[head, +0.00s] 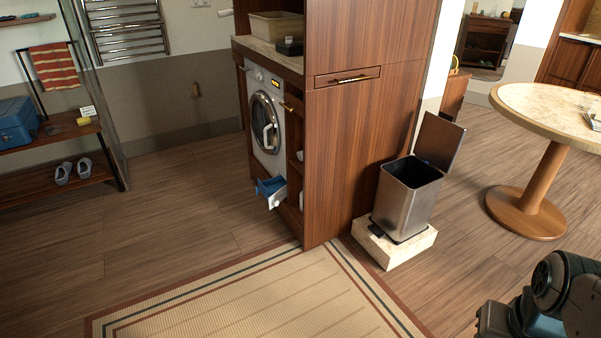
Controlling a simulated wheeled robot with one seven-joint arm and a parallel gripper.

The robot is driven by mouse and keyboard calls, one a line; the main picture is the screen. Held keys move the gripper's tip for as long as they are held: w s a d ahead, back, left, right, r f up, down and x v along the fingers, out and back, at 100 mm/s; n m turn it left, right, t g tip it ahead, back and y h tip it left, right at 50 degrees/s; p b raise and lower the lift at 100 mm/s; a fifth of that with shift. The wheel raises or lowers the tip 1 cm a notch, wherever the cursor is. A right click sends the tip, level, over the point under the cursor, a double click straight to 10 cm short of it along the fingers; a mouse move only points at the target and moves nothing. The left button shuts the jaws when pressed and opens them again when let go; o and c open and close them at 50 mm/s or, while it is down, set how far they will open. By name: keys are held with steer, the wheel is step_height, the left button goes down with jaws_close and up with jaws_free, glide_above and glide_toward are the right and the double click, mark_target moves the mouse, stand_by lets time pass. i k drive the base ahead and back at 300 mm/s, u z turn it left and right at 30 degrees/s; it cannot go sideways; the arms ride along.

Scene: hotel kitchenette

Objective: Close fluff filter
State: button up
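The fluff filter (271,188) is a small drawer-like unit with a blue top and a pale front. It sticks out low at the front of the white washing machine (263,125), under the round door (267,122). The machine stands inside a wooden counter unit to the left of a tall wooden cabinet. The filter is open, pulled out toward the floor area. My dark arm shows at the bottom right corner, far from the filter. My gripper's fingers cannot be made out there.
A tall wooden cabinet (345,160) stands right of the machine. An open steel bin (406,202) sits on a stone block (392,245). A round table (528,200) is at the right. A striped rug (255,300) lies in front. The wooden floor (190,215) left of the machine is clear.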

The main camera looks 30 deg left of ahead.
mark_target(268, 188)
steer(key=z, duration=0.05)
steer(key=k, duration=0.15)
steer(key=u, duration=1.4)
steer(key=i, duration=0.45)
